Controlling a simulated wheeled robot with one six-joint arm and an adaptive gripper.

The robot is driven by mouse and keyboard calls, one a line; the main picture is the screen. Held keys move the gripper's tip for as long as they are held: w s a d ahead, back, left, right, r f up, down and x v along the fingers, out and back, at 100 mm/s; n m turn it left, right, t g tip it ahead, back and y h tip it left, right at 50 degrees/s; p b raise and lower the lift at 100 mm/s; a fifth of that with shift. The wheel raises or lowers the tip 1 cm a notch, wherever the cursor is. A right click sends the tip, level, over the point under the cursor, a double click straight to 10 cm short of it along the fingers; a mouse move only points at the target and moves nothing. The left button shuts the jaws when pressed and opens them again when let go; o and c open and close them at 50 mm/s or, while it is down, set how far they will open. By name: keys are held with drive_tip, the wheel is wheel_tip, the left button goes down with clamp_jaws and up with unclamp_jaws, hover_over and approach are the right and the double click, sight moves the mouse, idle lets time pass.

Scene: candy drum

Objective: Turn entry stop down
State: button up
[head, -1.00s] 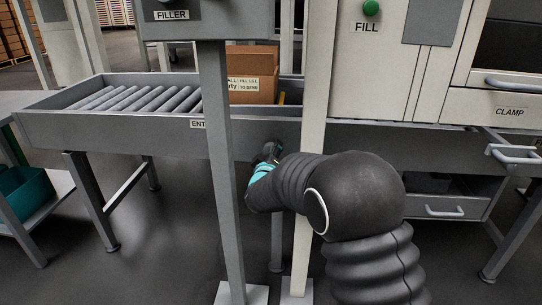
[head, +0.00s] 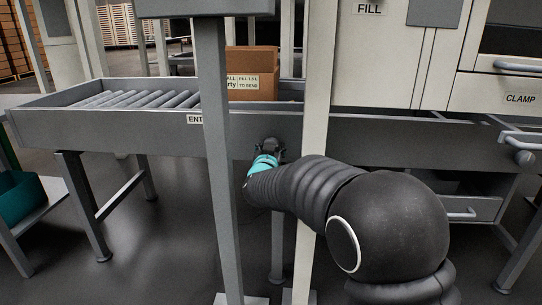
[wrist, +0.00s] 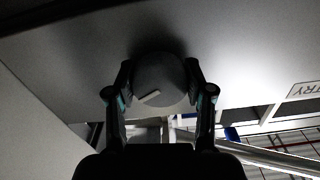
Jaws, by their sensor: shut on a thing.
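A round grey knob (wrist: 162,80) with a short white line on its face shows in the wrist view, on the flat side panel of the conveyor. The white line is tilted, its right end higher. My gripper (wrist: 158,88) has one finger on each side of the knob and is shut on it. In the head view my gripper (head: 268,146) is at the conveyor's front side rail (head: 110,133), right of the ENTRY label (head: 195,119). It hides the knob there. A brown carton (head: 252,64) stands on the conveyor above it.
A grey post (head: 219,165) stands left of my gripper and a pale post (head: 315,130) stands close on its right. The FILL cabinet (head: 385,60) is at the right. Grey rollers (head: 135,99) left of the carton are empty.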

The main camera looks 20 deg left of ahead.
drive_tip(key=m+b, duration=0.2)
drive_tip(key=m, duration=0.3)
drive_tip(key=shift+m, duration=0.3)
idle(0.4)
drive_tip(key=o, duration=1.2)
drive_tip(key=shift+a, duration=0.1)
drive_tip(key=shift+c, duration=0.2)
drive_tip(key=shift+s, duration=0.15)
drive_tip(key=v, duration=1.2)
